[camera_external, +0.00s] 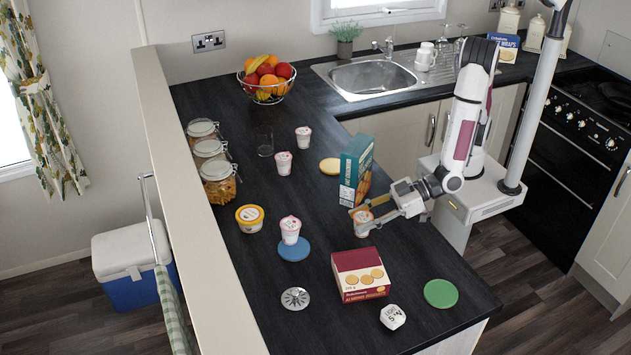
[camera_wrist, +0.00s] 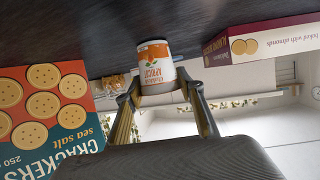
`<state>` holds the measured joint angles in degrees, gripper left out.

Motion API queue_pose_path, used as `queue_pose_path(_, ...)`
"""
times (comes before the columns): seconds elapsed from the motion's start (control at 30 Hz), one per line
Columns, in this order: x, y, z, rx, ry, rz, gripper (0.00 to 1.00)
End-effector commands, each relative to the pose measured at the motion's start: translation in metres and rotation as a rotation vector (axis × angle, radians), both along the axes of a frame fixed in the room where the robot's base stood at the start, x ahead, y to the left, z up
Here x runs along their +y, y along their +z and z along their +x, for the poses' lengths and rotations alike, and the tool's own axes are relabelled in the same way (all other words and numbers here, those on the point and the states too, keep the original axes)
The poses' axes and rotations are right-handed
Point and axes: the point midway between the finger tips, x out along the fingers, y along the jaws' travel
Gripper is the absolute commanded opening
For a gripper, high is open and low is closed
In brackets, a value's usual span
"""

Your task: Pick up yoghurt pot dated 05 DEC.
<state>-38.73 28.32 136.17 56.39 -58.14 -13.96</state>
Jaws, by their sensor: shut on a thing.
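In the wrist view the fingers (camera_wrist: 163,98) grip both sides of this pot (camera_wrist: 155,66), which appears inverted there. I cannot tell whether its base touches the worktop. Three other pots with pink lids stand on the worktop: one (camera_external: 303,138) at the back, one (camera_external: 284,164) nearer, and one (camera_external: 290,231) at the blue disc (camera_external: 294,250). No date is readable on any pot.
The teal cracker box (camera_external: 356,168) stands behind my gripper, and it shows in the wrist view (camera_wrist: 45,108). A red and white biscuit box (camera_external: 360,276) lies in front.

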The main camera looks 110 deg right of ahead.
Motion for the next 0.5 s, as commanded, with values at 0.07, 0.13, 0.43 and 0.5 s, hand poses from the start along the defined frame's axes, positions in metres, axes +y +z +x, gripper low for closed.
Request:
queue_pose_path(0.07,0.0,0.003,0.0,-0.002,-0.001,0.001,0.14)
queue_pose_path(0.13,0.0,0.007,0.0,-0.002,0.0,0.001,0.14)
queue_pose_path(0.43,0.0,0.031,0.001,-0.005,0.001,0.003,0.14)
queue_pose_path(0.5,0.001,0.039,0.001,-0.005,-0.001,0.003,0.14)
